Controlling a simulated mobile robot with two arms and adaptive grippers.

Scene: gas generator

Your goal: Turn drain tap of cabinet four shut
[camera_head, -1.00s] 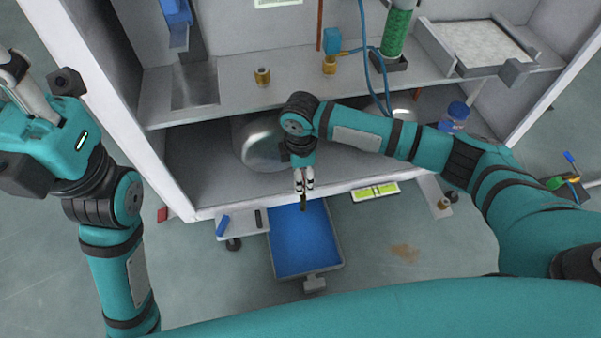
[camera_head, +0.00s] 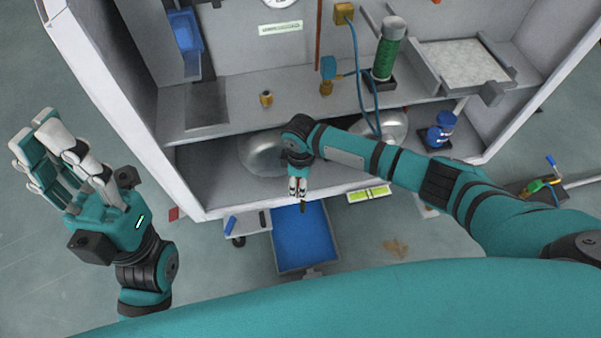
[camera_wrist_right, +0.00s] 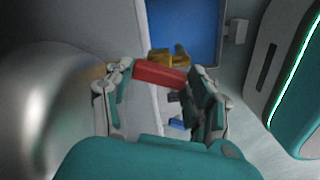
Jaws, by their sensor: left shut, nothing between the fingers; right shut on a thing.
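In the right wrist view a red lever (camera_wrist_right: 160,74) lies across between the fingers of my right gripper (camera_wrist_right: 162,88), which is shut on it. The brass body of the drain tap (camera_wrist_right: 168,57) shows just beyond the lever, above the blue tray. In the head view my right gripper (camera_head: 298,188) points down at the cabinet's front lower edge. Its fingers hide most of the tap there; only a small dark part shows below them. My left gripper (camera_head: 62,160) is shut and empty, off to the left of the cabinet, away from the tap.
A blue tray (camera_head: 303,240) stands on the floor below the tap. The cabinet's lower shelf holds a rounded metal vessel (camera_head: 262,153) and a blue-capped bottle (camera_head: 441,128). A green cylinder (camera_head: 387,52) and blue tubing stand on the upper shelf.

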